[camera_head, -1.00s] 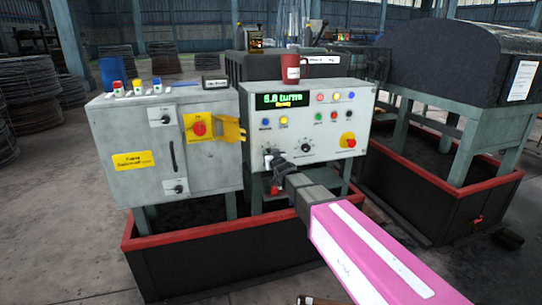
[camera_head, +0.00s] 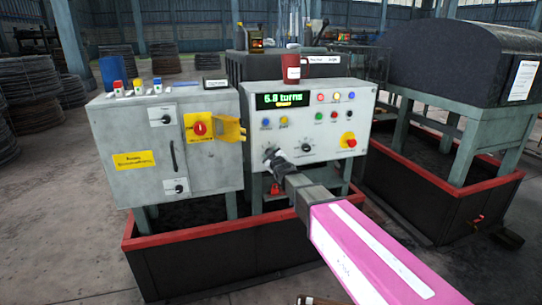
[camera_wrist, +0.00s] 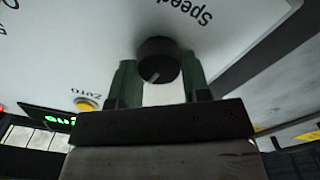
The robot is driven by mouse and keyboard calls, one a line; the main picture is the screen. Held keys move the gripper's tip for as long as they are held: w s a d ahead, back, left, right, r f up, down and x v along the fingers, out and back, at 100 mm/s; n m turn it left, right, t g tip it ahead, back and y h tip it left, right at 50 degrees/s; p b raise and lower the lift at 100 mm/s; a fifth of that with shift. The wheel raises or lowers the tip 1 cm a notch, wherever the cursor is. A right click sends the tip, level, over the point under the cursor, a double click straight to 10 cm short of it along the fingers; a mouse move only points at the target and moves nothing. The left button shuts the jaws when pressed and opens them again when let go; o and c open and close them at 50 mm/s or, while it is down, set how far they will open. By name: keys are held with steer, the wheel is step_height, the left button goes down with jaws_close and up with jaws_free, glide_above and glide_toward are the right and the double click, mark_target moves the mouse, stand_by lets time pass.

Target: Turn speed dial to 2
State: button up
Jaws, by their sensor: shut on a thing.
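The speed dial (camera_wrist: 158,62) is a round black knob with a pale pointer line, below the partly visible label "Speed" in the wrist view. My gripper (camera_wrist: 157,80) has its two green fingers on either side of the dial, shut on it. In the head view my gripper (camera_head: 274,160) reaches the lower left of the control panel (camera_head: 330,103); its fingers and wrist largely hide the dial there. The dial's numbers cannot be read.
A second black knob (camera_head: 306,148) sits right of my gripper. Coloured buttons and a red emergency stop (camera_head: 348,140) are above and right.

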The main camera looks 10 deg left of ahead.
steer(key=shift+n, duration=0.9)
steer(key=o, duration=0.9)
steer(key=shift+s, duration=0.1)
steer(key=v, duration=1)
steer(key=shift+s+d, duration=0.25)
steer(key=shift+f, duration=0.15)
